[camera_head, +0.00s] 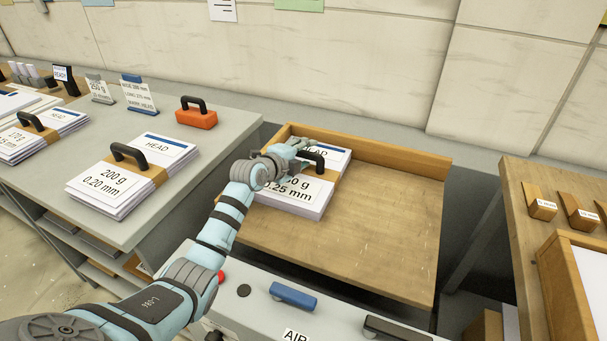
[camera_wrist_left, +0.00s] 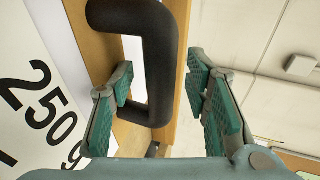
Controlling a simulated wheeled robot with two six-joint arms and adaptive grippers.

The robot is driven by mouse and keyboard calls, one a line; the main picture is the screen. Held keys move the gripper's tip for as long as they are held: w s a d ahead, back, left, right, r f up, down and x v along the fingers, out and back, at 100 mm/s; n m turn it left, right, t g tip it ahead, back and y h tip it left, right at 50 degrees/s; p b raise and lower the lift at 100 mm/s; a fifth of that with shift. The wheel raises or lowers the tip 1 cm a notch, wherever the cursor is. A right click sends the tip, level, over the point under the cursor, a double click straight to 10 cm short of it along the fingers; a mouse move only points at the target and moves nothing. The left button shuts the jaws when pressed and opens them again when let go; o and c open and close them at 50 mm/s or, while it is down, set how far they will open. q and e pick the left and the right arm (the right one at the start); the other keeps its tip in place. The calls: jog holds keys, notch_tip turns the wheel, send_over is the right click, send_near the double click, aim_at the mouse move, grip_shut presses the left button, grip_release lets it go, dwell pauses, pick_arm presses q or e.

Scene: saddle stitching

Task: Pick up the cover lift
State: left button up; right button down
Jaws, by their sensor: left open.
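A paper stack (camera_head: 318,187) with a brown band and a black handle (camera_head: 317,157) lies at the left of a wooden tray. Its label is partly hidden by my left gripper in the head view and reads 250 g in the wrist view (camera_wrist_left: 42,105); no word "cover" can be read. My left gripper (camera_head: 301,152) is open at the handle. In the left wrist view the black handle (camera_wrist_left: 163,62) stands between the two green-padded fingers, with gaps on both sides. My right gripper is not in view.
The wooden tray (camera_head: 375,230) is bare right of the stack and has raised rims. A 200 g stack (camera_head: 112,190) and an orange handled block (camera_head: 196,118) sit on the left table. A grey panel (camera_head: 250,312) with a blue handle is in front.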

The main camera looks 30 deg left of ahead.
pick_arm(q)
jog(key=shift+s, duration=0.1)
grip_shut()
jog(key=shift+r, duration=0.25)
